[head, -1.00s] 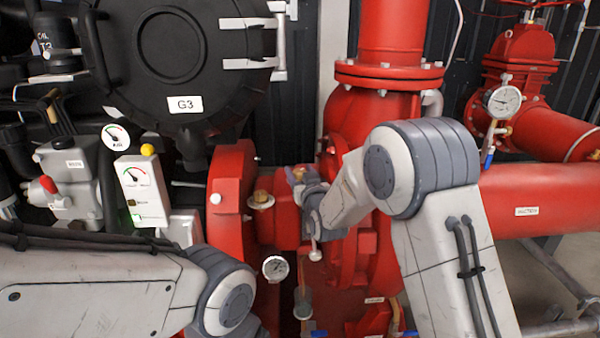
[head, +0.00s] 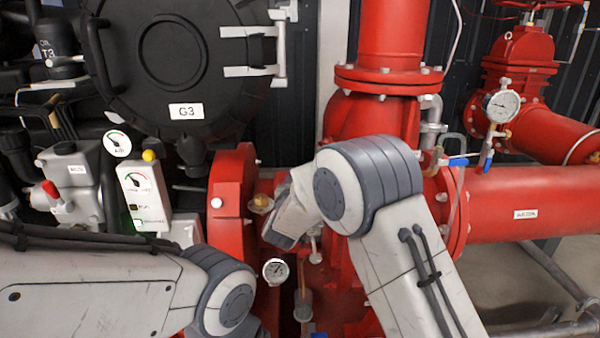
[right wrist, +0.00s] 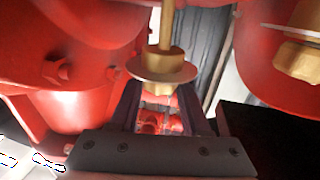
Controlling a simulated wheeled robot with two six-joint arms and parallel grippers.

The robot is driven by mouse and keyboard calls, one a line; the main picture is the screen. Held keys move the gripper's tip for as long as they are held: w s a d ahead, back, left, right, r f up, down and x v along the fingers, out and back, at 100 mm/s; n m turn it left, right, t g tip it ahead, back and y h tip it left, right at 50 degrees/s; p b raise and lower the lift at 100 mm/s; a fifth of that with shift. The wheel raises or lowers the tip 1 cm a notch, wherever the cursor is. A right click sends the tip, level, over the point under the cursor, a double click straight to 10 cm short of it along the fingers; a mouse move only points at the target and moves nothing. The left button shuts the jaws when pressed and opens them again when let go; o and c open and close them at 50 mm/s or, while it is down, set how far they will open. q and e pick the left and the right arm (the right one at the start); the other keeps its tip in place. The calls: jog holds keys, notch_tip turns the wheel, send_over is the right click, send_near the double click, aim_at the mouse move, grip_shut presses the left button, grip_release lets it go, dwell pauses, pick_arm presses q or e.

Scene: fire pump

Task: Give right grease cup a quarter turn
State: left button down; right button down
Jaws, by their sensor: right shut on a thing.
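In the right wrist view the right grease cup (right wrist: 162,65), a brass cup with a wide pale disc and a brass stem, sits between the fingers of my right gripper (right wrist: 163,88), which is shut on it. In the head view my right wrist hides this cup and the gripper's fingers. A second brass grease cup (head: 262,203) shows just left of my right wrist in the head view. It also appears at the right edge of the right wrist view (right wrist: 300,60), apart from my gripper. My left gripper is not in view; only my left arm shows.
Red pump casing (head: 230,200) and pipework surround my right wrist closely. A small round gauge (head: 275,271) hangs just below it. A blue-handled valve (head: 458,162) and a pressure gauge (head: 502,105) stand to the right. A grey panel (head: 145,195) is at left.

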jog(key=shift+r+m+g+h+p, duration=0.15)
jog(key=shift+m+g+h+p, duration=0.45)
jog(key=shift+m+h+p, duration=1.1)
jog(key=shift+h+b, duration=0.5)
jog(key=shift+c, duration=1.8)
grip_release()
jog(key=v, duration=1)
jog(key=shift+s, duration=0.2)
